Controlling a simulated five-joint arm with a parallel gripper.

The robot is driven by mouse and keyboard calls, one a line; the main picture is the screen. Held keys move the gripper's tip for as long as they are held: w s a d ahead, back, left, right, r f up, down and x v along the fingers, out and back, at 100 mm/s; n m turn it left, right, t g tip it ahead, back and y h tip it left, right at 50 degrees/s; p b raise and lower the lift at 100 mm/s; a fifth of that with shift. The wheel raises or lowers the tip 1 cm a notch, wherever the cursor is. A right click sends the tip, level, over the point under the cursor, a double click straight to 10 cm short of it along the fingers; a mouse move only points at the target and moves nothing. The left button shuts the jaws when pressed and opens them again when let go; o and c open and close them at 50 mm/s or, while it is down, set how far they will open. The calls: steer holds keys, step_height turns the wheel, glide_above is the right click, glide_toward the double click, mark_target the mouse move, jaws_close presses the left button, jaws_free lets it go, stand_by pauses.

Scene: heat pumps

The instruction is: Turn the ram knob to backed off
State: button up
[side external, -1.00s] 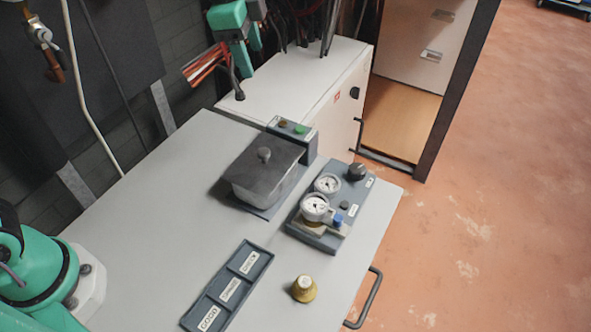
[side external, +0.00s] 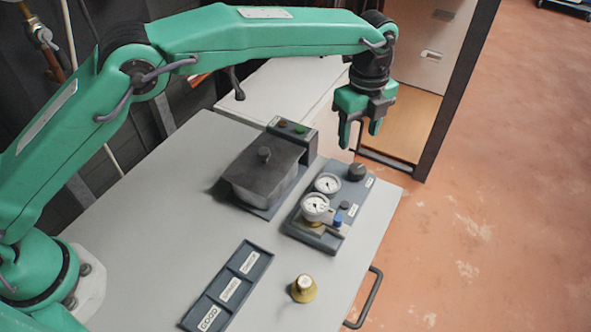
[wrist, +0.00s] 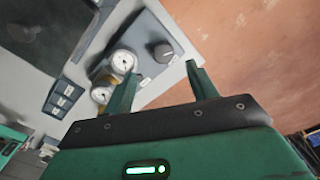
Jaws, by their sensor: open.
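The ram knob is most likely the round black knob (side external: 357,172) at the far corner of the grey gauge panel (side external: 330,207); its label is too small to read. The knob also shows in the wrist view (wrist: 164,50), beyond and between my fingers. My gripper (side external: 360,138) is open and empty, fingers pointing down, above the level of the knob and apart from it. It also shows in the wrist view (wrist: 158,82). Two white dial gauges (side external: 315,206) and a small blue part (side external: 338,219) sit on the panel.
A lidded grey box (side external: 264,172) stands left of the panel, with a button box (side external: 291,134) behind it. A labelled three-compartment tray (side external: 228,287) and a brass-coloured piece (side external: 303,289) are nearer the front. The table's left side is clear.

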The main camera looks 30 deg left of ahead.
mark_target(358, 169)
steer(key=shift+s+d+f+m, duration=0.1)
steer(key=shift+d+f+m, duration=0.3)
steer(key=shift+d+f, duration=0.3)
steer(key=shift+f, duration=0.1)
steer(key=shift+f, duration=3.85)
steer(key=c, duration=1)
